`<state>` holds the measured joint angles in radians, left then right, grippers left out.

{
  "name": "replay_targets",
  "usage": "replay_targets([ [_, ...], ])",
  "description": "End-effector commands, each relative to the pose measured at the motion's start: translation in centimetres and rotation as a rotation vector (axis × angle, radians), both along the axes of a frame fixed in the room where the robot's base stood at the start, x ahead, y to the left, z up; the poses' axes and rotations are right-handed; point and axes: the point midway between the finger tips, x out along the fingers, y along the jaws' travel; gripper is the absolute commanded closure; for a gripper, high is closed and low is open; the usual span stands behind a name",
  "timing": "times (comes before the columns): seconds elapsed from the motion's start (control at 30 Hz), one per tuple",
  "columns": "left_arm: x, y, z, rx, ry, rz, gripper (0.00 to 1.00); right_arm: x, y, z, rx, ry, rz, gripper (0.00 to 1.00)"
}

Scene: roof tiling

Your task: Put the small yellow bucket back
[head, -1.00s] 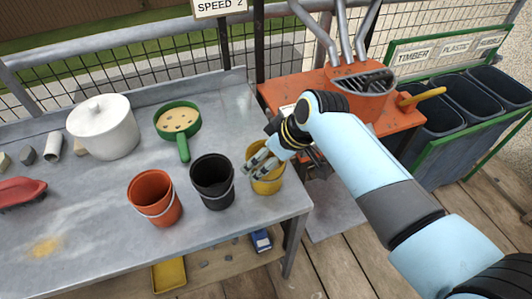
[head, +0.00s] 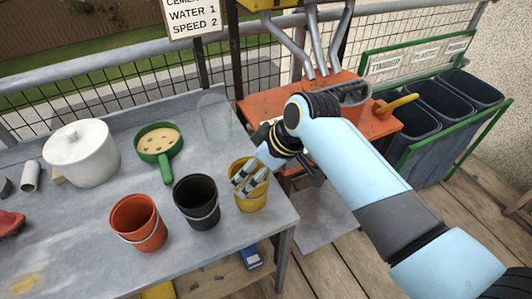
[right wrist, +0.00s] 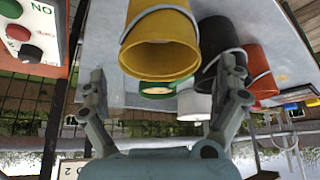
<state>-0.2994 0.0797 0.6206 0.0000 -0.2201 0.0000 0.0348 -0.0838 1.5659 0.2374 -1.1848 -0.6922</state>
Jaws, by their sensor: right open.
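The small yellow bucket (head: 252,201) stands upright on the grey table, near its right end, just right of the black bucket (head: 196,203). My right gripper (head: 245,183) is over the yellow bucket, its two fingers apart in front of the rim and partly hiding it. In the right wrist view the yellow bucket (right wrist: 160,45) appears upside down, mouth towards the camera, beyond and between the open fingers (right wrist: 163,75). I cannot tell whether a finger touches it. A faint, see-through bucket-like shape (head: 215,117) stands at the back right of the table. My left gripper is not in view.
An orange bucket (head: 138,221) stands left of the black one. A green sieve (head: 158,142) and white pot (head: 82,152) lie behind. An orange machine (head: 388,122) is beyond the table's right end, with bins (head: 440,100) farther right. The table's back middle is fairly clear.

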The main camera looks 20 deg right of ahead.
Motion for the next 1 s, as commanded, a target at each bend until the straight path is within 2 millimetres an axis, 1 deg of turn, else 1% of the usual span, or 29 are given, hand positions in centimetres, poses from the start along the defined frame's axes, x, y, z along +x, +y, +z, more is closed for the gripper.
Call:
replay_targets([
  [0.03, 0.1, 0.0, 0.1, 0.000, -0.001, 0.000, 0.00, -0.4, -0.4, 1.1, -0.001, -0.003, -0.001, 0.00],
  [0.1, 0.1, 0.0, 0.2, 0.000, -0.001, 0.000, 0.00, -1.1, -0.9, 2.6, -0.002, -0.004, 0.000, 0.00],
  [0.3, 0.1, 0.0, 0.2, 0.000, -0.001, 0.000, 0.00, -2.7, -2.0, 5.9, -0.001, -0.002, 0.000, 0.00],
  [0.4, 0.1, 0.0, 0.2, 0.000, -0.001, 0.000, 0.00, -3.1, -2.4, 6.8, -0.001, -0.001, 0.000, 0.00],
  [0.5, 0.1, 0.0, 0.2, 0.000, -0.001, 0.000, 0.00, -3.4, -2.5, 7.3, -0.001, -0.001, 0.000, 0.00],
  [0.67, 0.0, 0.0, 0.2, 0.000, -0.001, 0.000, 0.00, -3.5, -2.5, 7.3, 0.000, 0.002, -0.002, 0.00],
  [0.73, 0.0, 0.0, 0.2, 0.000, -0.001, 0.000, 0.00, -3.6, -2.7, 6.2, -0.001, 0.015, -0.018, 0.00],
  [0.77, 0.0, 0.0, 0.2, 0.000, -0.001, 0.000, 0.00, -3.8, -2.9, 5.2, -0.003, 0.027, -0.032, 0.00],
  [0.83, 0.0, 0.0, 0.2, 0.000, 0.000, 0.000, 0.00, -4.7, -3.7, 1.5, -0.011, 0.069, -0.089, 0.00],
  [0.87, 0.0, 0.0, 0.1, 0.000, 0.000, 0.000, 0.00, -5.4, -4.2, -0.7, -0.016, 0.091, -0.123, 0.00],
  [0.9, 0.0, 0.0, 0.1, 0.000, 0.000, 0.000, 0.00, -6.6, -5.0, -4.0, -0.027, 0.124, -0.173, 0.00],
  [0.93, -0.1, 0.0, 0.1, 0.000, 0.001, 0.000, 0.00, -7.9, -5.7, -6.7, -0.038, 0.149, -0.214, 0.00],
  [0.97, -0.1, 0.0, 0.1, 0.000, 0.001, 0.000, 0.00, -9.5, -6.5, -9.5, -0.049, 0.174, -0.256, 0.00],
  [1.0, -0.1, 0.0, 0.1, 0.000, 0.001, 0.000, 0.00, -12.0, -7.5, -13.1, -0.067, 0.207, -0.311, 0.00],
])
